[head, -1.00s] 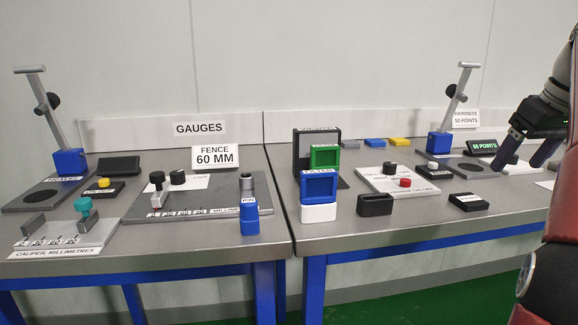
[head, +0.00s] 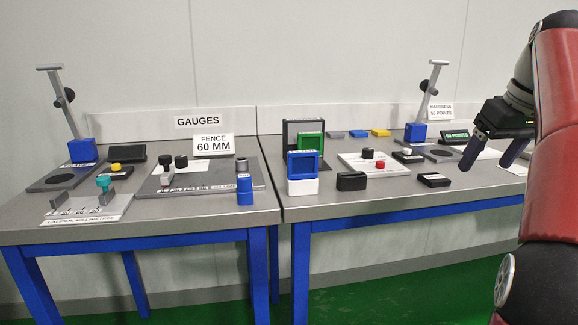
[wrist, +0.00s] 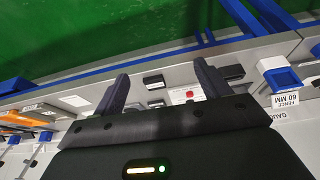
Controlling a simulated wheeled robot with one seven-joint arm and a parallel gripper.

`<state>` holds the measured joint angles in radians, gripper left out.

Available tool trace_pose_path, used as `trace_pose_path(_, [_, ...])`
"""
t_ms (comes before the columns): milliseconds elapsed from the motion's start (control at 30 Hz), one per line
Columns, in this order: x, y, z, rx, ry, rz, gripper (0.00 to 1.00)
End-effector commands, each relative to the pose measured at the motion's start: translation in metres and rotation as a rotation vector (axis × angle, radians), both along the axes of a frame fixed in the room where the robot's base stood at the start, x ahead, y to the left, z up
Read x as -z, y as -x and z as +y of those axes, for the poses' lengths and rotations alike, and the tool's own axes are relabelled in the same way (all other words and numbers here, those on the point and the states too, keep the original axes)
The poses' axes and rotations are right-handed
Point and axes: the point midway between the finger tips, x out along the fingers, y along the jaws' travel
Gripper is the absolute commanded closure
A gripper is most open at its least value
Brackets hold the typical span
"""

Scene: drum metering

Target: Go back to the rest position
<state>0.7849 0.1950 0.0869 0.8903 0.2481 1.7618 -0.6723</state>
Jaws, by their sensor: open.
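My gripper (head: 492,160) is at the right of the head view, above the right end of the right table, with its two dark fingers apart and nothing between them. In the wrist view my gripper (wrist: 160,88) also shows open and empty, the fingers spread over the table's front part. My red arm fills the right edge of the head view and hides what lies behind it.
The right table (head: 330,207) carries a blue and white block (head: 302,174), a green frame (head: 310,142), black boxes and a plate with a red knob (head: 381,164). The left table (head: 150,228) holds gauges and a "FENCE 60 MM" sign (head: 213,145). Green floor (head: 400,285) is clear in front.

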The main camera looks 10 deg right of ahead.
Motion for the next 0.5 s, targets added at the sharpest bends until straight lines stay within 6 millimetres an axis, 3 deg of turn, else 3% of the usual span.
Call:
trace_pose_path(333, [0.027, 0.002, 0.08, 0.032, 0.007, 0.0, 0.24])
trace_pose_path(500, [0.066, 0.025, 0.143, 0.054, 0.017, -0.012, 0.24])
